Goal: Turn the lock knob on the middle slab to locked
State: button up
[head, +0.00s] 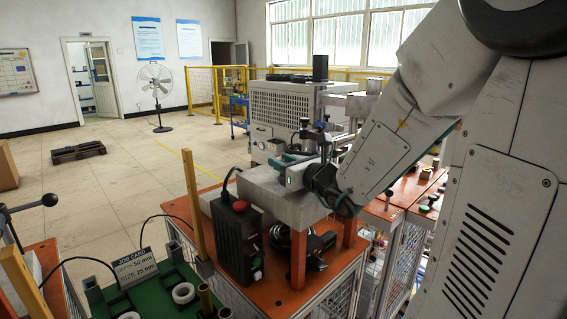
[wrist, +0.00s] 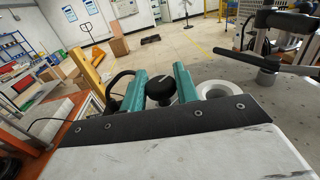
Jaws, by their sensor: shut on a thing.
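A grey middle slab (head: 262,190) stands on orange legs in the head view, and its grey top (wrist: 235,75) fills the right of the wrist view. A black round lock knob (wrist: 161,90) with a pale pointer mark sits between the teal fingers of my gripper (wrist: 159,76). My gripper is shut on the knob, one finger on each side. In the head view my gripper (head: 287,160) is low over the slab, and its own wrist hides much of it. The knob cannot be made out there. I cannot tell whether the mark points to locked.
A white ring (wrist: 214,90) lies right beside the right finger. A black lever (wrist: 275,62) reaches over the slab. A black control box (head: 237,240) with a red button stands before the slab. A job card (head: 137,268) and white rings are on a green surface at lower left.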

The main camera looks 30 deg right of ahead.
jog(key=shift+m+h, duration=0.3)
jog(key=shift+h, duration=0.1)
jog(key=o, duration=0.9)
jog(key=shift+o, duration=0.2)
jog(key=shift+d, duration=0.1)
